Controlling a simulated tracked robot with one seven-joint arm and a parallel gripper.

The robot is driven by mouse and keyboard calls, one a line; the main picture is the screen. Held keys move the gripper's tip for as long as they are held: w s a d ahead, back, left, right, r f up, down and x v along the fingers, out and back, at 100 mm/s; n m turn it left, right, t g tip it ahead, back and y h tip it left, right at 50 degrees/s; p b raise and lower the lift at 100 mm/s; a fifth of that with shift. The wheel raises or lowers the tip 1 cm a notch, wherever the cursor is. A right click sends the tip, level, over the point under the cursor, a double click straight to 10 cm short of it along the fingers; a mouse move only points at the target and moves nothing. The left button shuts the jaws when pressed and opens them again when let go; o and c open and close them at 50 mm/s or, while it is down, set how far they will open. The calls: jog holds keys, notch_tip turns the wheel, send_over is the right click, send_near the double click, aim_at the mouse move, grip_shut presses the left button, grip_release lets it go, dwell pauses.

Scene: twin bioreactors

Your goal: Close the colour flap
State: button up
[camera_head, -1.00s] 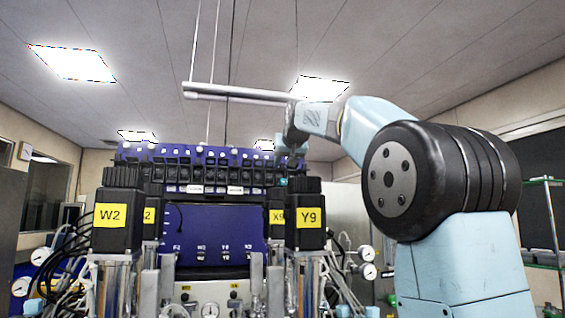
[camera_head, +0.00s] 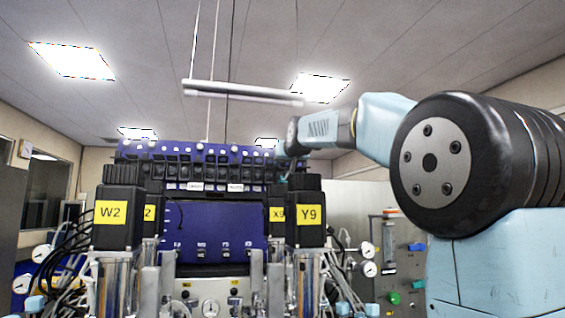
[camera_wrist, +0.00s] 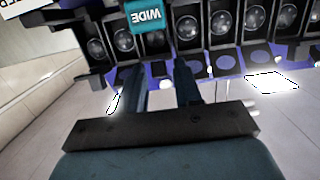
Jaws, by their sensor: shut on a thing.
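A row of black flaps with round lenses runs along the top of the blue panel (camera_head: 215,225) in the head view. In the wrist view the row (camera_wrist: 187,27) crosses the top, upside down, with a teal label reading "WIDE" (camera_wrist: 148,13) on it and blue tabs (camera_wrist: 223,62) along its edge. My gripper (camera_wrist: 160,68) has its two fingers up against this edge, near the teal label, shut on a flap tab between them. The tab's gripped part is mostly hidden. In the head view my gripper (camera_head: 284,150) is at the row's right end, small and partly hidden.
A horizontal metal bar (camera_head: 240,92) hangs above the row. Gauges (camera_head: 367,250) and tubing stand to the right and left.

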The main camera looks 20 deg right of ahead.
jog(key=o, duration=0.7)
jog(key=shift+s, duration=0.15)
jog(key=s, duration=0.4)
jog(key=s+r, duration=0.1)
jog(key=s, duration=0.8)
jog(key=shift+s+r, duration=0.2)
jog(key=shift+r, duration=0.15)
